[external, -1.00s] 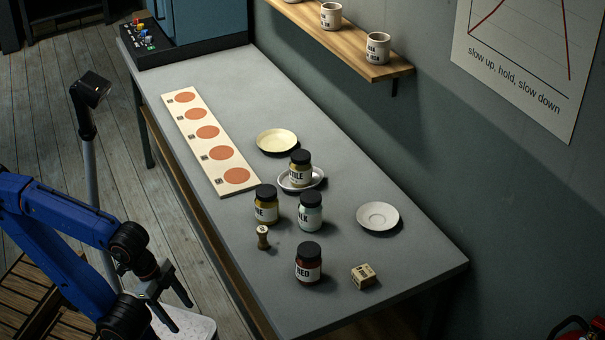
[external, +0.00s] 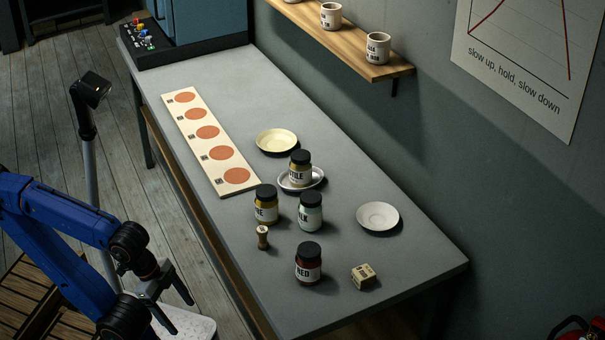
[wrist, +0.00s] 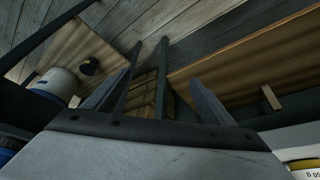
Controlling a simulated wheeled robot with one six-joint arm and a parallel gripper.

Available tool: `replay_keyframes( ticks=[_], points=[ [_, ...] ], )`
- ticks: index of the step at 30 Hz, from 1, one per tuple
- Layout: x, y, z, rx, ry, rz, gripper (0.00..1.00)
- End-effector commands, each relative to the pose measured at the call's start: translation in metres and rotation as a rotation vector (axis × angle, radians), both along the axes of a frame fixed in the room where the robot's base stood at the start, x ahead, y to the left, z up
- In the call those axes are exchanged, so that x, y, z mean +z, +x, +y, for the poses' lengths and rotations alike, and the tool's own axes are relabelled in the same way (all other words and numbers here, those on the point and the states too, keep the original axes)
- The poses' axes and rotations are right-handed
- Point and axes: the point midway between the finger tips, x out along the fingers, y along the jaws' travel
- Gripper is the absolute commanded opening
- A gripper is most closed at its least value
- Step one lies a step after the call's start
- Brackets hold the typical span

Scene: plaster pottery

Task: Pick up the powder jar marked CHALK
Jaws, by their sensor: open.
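The jar whose label ends in "LK" (external: 310,212), pale with a black lid, stands upright near the middle of the grey table (external: 215,90). The start of its label is hidden from this side. A yellow jar (external: 266,206) stands close on its left, and another yellow jar (external: 300,170) stands on a white saucer (external: 320,182) behind it. A red-brown jar (external: 308,265) is in front. My gripper (external: 181,312) is open and empty, off the table's left side, well away from the jars. In the wrist view its two fingers (wrist: 163,95) are spread with nothing between them.
A small wooden stamp (external: 263,238) and a small block (external: 363,277) lie near the jars. A cream dish (external: 277,140), a white plate (external: 378,217) and a board with orange discs (external: 207,132) are on the table. A wall shelf (external: 350,45) holds cups.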

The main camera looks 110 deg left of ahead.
Motion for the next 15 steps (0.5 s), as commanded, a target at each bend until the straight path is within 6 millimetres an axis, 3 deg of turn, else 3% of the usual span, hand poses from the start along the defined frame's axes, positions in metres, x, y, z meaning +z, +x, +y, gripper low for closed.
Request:
replay_keyframes(
  ticks=[5,15],
  points=[
    [0.022,0.016,0.007,0.075,-0.019,0.016,0.77],
    [0.12,0.094,0.058,0.464,-0.117,0.097,0.77]
  ],
)
